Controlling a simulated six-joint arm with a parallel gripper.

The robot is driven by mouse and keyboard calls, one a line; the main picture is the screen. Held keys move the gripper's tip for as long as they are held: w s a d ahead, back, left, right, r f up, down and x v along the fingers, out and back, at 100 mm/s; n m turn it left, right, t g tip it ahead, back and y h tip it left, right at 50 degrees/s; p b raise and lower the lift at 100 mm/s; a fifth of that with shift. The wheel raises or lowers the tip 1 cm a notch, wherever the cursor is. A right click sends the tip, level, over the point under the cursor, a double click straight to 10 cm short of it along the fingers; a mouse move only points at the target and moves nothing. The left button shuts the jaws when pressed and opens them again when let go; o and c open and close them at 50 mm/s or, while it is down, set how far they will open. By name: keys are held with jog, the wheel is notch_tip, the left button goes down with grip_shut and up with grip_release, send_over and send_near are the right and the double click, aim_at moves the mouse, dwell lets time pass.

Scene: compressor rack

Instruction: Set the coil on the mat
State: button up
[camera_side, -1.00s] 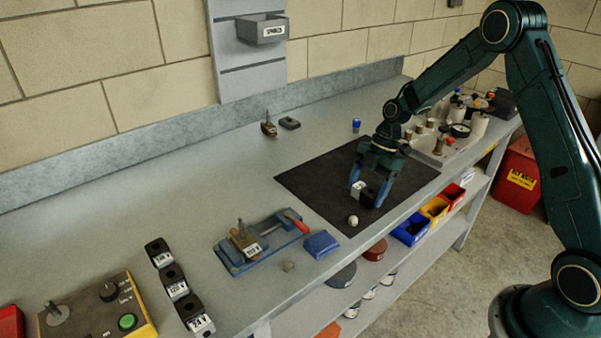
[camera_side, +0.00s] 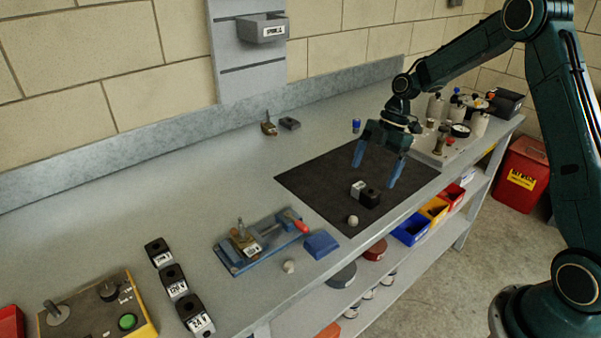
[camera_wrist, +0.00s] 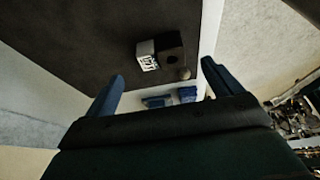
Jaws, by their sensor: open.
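The coil, a small black block with a white label face (camera_side: 370,197), sits on the dark mat (camera_side: 320,178) toward its front right part. The coil (camera_wrist: 172,58) and mat (camera_wrist: 80,35) also show in the wrist view. My gripper (camera_side: 374,176) is open and empty, above and slightly behind the coil, with its blue fingers spread and clear of it. In the wrist view my gripper (camera_wrist: 163,72) has its two fingers apart, with the coil seen beyond and between them.
A small round ball (camera_side: 353,221) lies near the mat's front edge. A blue fixture (camera_side: 258,243) and blue block (camera_side: 321,244) stand left of the mat. Several labelled black coils (camera_side: 173,280) line the left. A rack of pale cylinders (camera_side: 435,145) stands right.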

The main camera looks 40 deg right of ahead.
jog(key=v, duration=0.6)
jog(key=shift+r, duration=0.15)
dwell(0.4)
jog(key=s+a+r+m+t+h, duration=0.3)
jog(key=s+a+r+m, duration=0.6)
jog(key=s+r, duration=0.35)
jog(key=s+a+m+t+h, duration=0.1)
jog(key=s+a+m+t, duration=0.1)
jog(key=s+m, duration=0.7)
jog(key=s, duration=0.5)
jog(key=shift+s+t, duration=0.3)
jog(key=shift+s, duration=0.05)
